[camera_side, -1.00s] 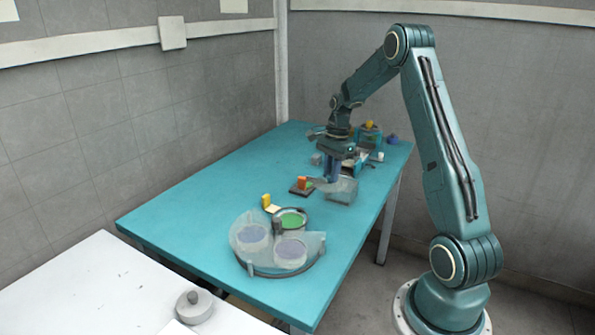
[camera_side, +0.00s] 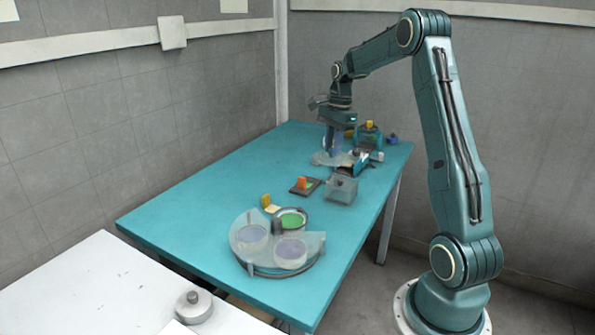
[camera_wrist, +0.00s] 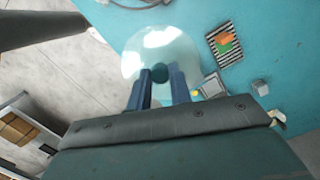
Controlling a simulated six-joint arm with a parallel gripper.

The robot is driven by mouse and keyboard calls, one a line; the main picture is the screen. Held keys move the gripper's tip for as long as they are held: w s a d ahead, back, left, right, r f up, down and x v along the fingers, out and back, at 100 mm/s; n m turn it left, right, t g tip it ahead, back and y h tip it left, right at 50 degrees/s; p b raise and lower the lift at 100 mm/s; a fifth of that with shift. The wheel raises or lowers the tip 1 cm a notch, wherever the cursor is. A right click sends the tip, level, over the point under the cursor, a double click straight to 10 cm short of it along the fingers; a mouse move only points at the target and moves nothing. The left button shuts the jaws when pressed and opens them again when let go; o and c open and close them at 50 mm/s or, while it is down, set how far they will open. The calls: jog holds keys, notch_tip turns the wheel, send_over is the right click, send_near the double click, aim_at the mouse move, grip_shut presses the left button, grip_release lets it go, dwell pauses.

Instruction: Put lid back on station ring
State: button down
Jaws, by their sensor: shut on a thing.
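My gripper (camera_side: 331,147) is shut on a clear round lid (camera_side: 328,159), over the far part of the teal table. In the wrist view, my blue fingers (camera_wrist: 160,78) close on the dark knob (camera_wrist: 159,72) at the middle of the lid (camera_wrist: 150,48). A round station (camera_side: 262,268) stands on the near part of the table. It has two rings under clear covers and a dark ring (camera_side: 304,227) with an uncovered green face (camera_side: 291,219). The held lid is well apart from this station.
A clear box (camera_side: 342,191) and an orange block (camera_side: 302,183) on a dark pad stand between my gripper and the station. A yellow block (camera_side: 266,201) is beside the station. Several small items crowd the far right. The table's left side is clear.

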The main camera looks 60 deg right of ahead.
jog(key=w+a+f, duration=0.3)
jog(key=a, duration=0.3)
jog(key=w+a+f, duration=0.3)
jog(key=a+f, duration=0.1)
jog(key=a, duration=0.3)
jog(key=shift+w+f, duration=0.25)
jog(key=shift+f, duration=0.2)
jog(key=shift+f, duration=2.95)
jog(key=shift+f, duration=0.2)
dwell(0.3)
jog(key=c, duration=0.7)
grip_release()
